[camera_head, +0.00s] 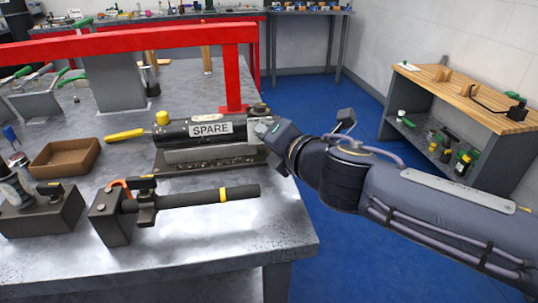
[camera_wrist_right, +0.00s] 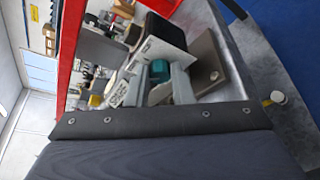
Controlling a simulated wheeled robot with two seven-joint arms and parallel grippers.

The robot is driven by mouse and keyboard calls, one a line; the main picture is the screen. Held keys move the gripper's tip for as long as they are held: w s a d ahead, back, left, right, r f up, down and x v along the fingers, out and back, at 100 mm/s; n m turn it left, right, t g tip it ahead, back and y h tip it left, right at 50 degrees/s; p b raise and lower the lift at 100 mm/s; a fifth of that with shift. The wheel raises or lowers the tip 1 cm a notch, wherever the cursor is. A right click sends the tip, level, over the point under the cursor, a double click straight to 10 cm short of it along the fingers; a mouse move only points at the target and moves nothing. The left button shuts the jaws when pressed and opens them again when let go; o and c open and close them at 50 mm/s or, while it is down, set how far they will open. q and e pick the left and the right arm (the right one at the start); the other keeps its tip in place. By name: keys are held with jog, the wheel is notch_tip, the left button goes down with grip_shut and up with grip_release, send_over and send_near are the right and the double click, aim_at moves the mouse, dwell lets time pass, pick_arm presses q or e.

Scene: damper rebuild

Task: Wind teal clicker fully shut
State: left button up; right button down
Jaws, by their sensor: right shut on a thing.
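The teal clicker (camera_wrist_right: 158,70) shows as a small teal patch between the fingers of my right gripper (camera_wrist_right: 158,84) in the wrist view. The gripper is shut on it. The fingers hide much of the clicker, and how far it is wound cannot be seen. The cylinder lies in a grey cradle (camera_head: 205,155) on the metal bench. My left gripper is not in view.
A red frame (camera_head: 140,38) stands behind and over the bench (camera_head: 200,225). A brown tray (camera_head: 65,158) and a dark clamp with a long bar (camera_head: 200,197) are nearer. Blue floor (camera_head: 350,135) lies right of the bench.

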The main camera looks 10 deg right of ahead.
jog(key=m+t+y+b, duration=0.1)
jog(key=m+b, duration=0.1)
jog(key=b, duration=0.3)
jog(key=f+m+t+y+b, duration=0.1)
jog(key=m+b, duration=0.2)
jog(key=b, duration=0.3)
jog(key=shift+d+m, duration=0.1)
jog(key=shift+m, duration=0.2)
jog(key=shift+r+m+b, duration=0.1)
jog(key=shift+m+b, duration=0.3)
jog(key=shift+b, duration=0.3)
jog(key=c, duration=1.3)
grip_release()
jog(key=shift+o, duration=0.2)
jog(key=p+v, duration=0.3)
jog(key=v, duration=0.4)
jog(key=shift+s+d+p, duration=0.2)
jog(key=shift+s+p, duration=0.15)
jog(key=shift+p, duration=0.05)
